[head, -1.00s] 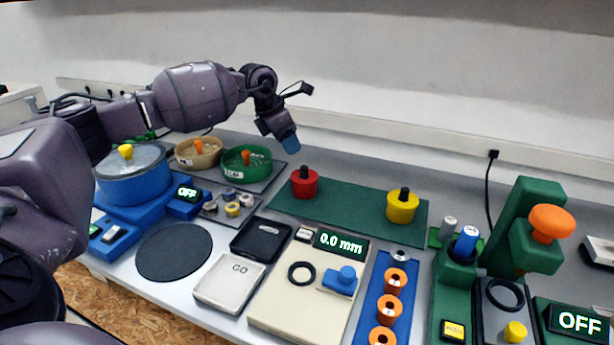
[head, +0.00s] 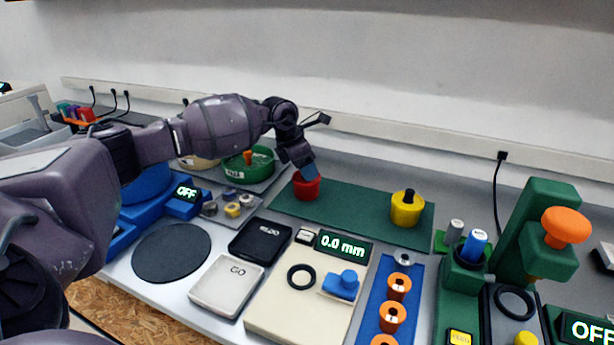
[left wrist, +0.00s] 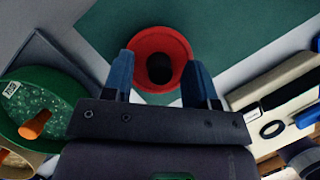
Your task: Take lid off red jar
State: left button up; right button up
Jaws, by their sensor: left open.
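The red jar (head: 306,188) stands on the left end of a green mat at the back of the table. In the left wrist view its red lid (left wrist: 178,45) with a dark knob (left wrist: 160,69) shows from above. My left gripper (head: 309,172) is over the jar and hides the knob in the head view. In the left wrist view its two blue fingers (left wrist: 158,78) are open, one on each side of the lid's near part, with the knob between them. I cannot tell whether they touch it. My right gripper is not in view.
A yellow jar (head: 407,209) with a dark knob stands at the right end of the green mat (head: 355,205). A green bowl (head: 249,165) is left of the red jar. Black (head: 261,241) and white trays (head: 226,287) lie in front.

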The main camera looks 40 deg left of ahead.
pick_arm(q)
grip_shut()
jog(key=shift+r, duration=0.15)
